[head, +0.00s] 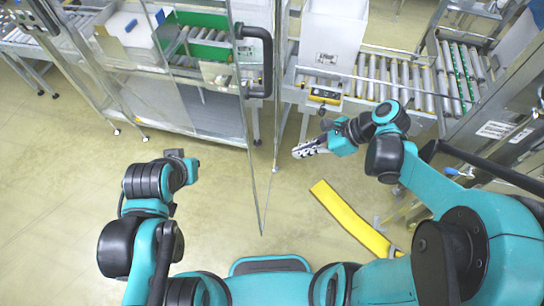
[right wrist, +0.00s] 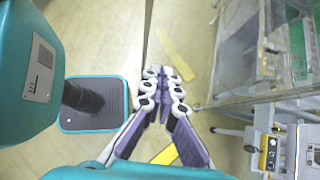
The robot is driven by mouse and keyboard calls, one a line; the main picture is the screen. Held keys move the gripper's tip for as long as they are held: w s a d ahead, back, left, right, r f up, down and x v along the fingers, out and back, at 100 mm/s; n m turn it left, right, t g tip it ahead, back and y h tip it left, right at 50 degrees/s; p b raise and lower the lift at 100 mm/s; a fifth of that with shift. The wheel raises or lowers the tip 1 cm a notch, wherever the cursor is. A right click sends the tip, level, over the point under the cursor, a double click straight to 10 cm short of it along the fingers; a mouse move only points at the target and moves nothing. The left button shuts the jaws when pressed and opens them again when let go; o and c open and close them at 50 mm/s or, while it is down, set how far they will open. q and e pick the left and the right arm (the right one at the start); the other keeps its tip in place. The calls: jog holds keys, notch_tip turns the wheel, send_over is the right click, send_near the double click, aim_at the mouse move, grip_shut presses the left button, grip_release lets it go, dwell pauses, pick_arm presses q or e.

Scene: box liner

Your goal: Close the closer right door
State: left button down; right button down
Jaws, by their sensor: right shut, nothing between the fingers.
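A clear door panel in a thin metal frame (head: 249,150) stands swung out toward me, nearly edge-on in the head view. A black bar handle (head: 268,62) is on its upper part. My right gripper (head: 300,151) is to the right of this door's free edge, with no visible contact. Its white and purple fingers are together and empty, as the right wrist view also shows (right wrist: 156,86). My left arm is folded at the left; its gripper (head: 176,155) is small and dark, and its fingers cannot be made out.
A roller conveyor (head: 400,85) with a white box (head: 330,35) stands behind the gripper. A green crate (head: 200,35) and a white bin (head: 130,32) are at the left. A yellow strip (head: 348,215) lies on the floor. Floor between my arms is clear.

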jog(key=x, duration=0.4)
jog(key=a+r+x, duration=0.1)
jog(key=x, duration=0.3)
jog(key=b+x, duration=0.1)
jog(key=x, duration=0.3)
jog(key=shift+w+a+r, duration=0.2)
jog(key=shift+w+a, duration=0.15)
jog(key=shift+w, duration=0.05)
jog(key=shift+a, duration=0.35)
jog(key=shift+w+a, duration=0.1)
jog(key=shift+a, duration=0.05)
